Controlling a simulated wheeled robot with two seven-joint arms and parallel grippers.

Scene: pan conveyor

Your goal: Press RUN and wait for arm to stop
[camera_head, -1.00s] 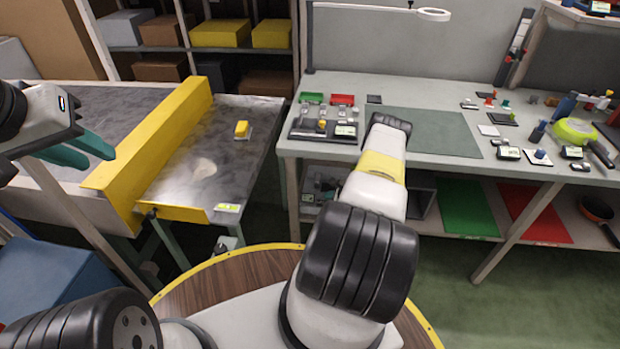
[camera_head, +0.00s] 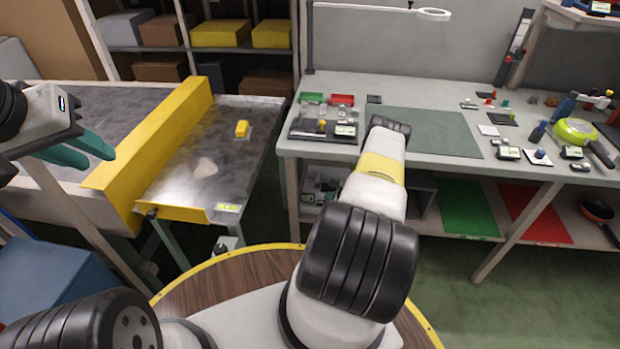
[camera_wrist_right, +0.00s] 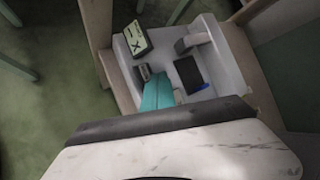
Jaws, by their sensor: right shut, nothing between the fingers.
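In the right wrist view a pale grey box (camera_wrist_right: 225,75) carries a sign with a dark cross (camera_wrist_right: 136,38), a small grey device (camera_wrist_right: 146,72), a dark rectangular pad (camera_wrist_right: 187,72) and a grey curved piece (camera_wrist_right: 194,42). I cannot make out any lettering RUN. My right gripper (camera_wrist_right: 158,95) is shut and empty, its teal fingers over the box beside the small device; contact cannot be told. In the head view my forearm hides it. My left gripper (camera_head: 92,150) is open and empty, held left of the yellow barrier.
A yellow barrier (camera_head: 150,150) crosses the metal conveyor (camera_head: 235,165), where a yellow block (camera_head: 241,128) lies. The workbench (camera_head: 460,105) holds a green mat (camera_head: 418,132), small trays and tools.

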